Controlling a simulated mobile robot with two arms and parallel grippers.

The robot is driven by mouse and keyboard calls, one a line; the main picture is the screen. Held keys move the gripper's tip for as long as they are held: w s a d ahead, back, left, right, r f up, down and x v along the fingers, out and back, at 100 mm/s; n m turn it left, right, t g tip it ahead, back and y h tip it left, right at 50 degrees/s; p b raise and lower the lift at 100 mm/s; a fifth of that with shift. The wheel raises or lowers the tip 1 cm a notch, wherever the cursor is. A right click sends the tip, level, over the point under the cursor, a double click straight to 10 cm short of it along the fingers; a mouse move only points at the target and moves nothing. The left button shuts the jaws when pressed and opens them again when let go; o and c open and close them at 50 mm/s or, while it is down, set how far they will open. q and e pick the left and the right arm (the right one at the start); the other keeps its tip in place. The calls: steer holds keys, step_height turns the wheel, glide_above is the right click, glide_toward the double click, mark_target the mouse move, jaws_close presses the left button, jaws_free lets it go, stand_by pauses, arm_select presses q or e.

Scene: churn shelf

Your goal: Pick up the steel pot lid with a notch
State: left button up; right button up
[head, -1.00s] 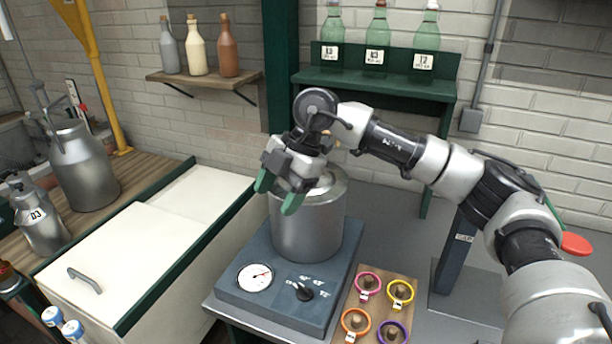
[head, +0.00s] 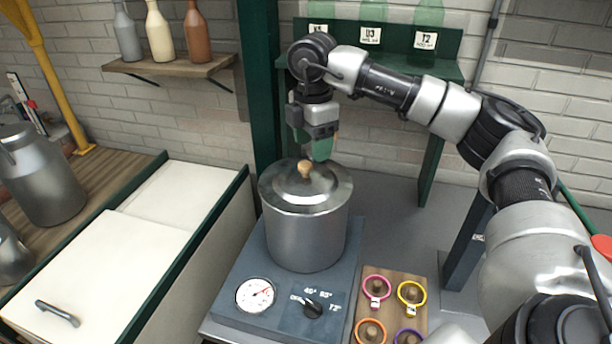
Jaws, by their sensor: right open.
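The steel pot lid (head: 283,187) sits on the steel pot (head: 304,240), with a small wooden knob (head: 305,167) at its middle. A dark notch shows beside the knob. The pot stands on a blue-grey heater base with a dial. My right gripper (head: 318,150) points down just above and behind the knob. Its green-tipped fingers are open and hold nothing. It appears apart from the lid, though the exact gap is hard to judge. My left gripper is not in view.
The heater base (head: 235,312) has a gauge and a black switch. A wooden board (head: 390,297) with several coloured rings lies to its right. A wall shelf with bottles (head: 170,70) is at the upper left. A white chest (head: 70,270) stands at the left.

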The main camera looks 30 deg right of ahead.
mark_target(305, 164)
steer(key=shift+w+f, duration=0.15)
steer(key=shift+f, duration=0.25)
steer(key=f, duration=0.1)
steer(key=f+p, duration=0.1)
steer(key=a+f+p, duration=0.1)
steer(key=f, duration=0.1)
steer(key=shift+w+f, duration=0.1)
steer(key=shift+w, duration=0.15)
steer(key=shift+f+p, duration=0.35)
steer(key=shift+f, duration=0.2)
steer(key=c, duration=1.1)
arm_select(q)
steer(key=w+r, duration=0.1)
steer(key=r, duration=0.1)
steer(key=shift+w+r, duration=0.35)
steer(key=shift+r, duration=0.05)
